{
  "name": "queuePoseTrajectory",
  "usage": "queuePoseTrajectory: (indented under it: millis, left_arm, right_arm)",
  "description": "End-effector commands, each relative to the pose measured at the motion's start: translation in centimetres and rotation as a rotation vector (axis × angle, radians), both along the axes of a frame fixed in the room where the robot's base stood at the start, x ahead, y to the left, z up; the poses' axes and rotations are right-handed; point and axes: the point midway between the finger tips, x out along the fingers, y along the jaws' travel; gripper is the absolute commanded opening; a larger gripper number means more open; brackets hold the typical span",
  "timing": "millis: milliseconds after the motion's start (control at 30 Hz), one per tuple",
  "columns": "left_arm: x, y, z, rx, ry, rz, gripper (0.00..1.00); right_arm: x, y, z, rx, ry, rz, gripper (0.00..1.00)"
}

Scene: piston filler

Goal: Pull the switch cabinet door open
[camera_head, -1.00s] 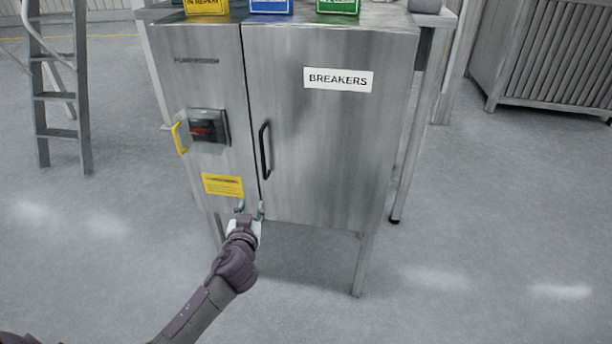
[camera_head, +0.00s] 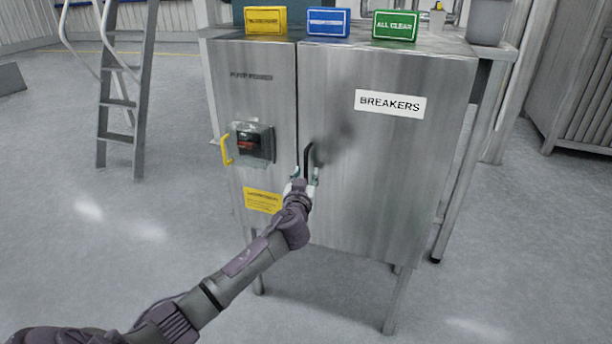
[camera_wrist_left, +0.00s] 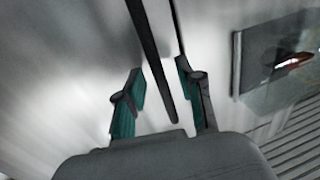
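The grey metal switch cabinet has a right-hand door (camera_head: 395,180) labelled BREAKERS, and it stands closed. Its black vertical bar handle (camera_head: 308,157) is near the door's left edge. My left gripper (camera_head: 305,175) is at the lower part of this handle, hiding its lower end in the head view. In the left wrist view the handle (camera_wrist_left: 153,55) runs between the two green-padded fingers (camera_wrist_left: 160,95). The fingers are apart, with a gap on both sides of the handle. My right gripper is not in view.
A narrower left panel carries a rotary switch box (camera_head: 253,142), a yellow handle (camera_head: 227,149) and a yellow label (camera_head: 262,200). Yellow, blue (camera_head: 328,22) and green (camera_head: 396,25) signs stand on top. A ladder (camera_head: 120,100) stands at the left. The floor in front is clear.

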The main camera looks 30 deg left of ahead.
Motion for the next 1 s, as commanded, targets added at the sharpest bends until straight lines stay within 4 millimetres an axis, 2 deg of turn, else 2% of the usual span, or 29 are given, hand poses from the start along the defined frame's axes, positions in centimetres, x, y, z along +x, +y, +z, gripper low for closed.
queuePoseTrajectory:
  millis: [133,400,467,633,1000]
  left_arm:
    - [0.79,0.44,0.03,0.0,0.0,0.001,0.37]
    - [0.87,0.47,0.0,0.001,0.0,0.001,0.37]
    - [0.87,0.47,0.0,0.001,0.0,0.001,0.29]
    - [0.86,0.45,0.0,0.001,0.0,0.001,0.01]
    - [0.85,0.43,-0.01,0.0,0.001,0.001,0.0]
  right_arm:
    - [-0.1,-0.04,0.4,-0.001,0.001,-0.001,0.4]
    - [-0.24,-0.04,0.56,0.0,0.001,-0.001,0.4]
    - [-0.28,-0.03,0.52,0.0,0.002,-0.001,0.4]
    - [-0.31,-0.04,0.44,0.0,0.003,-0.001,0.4]
    - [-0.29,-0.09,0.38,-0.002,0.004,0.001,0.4]
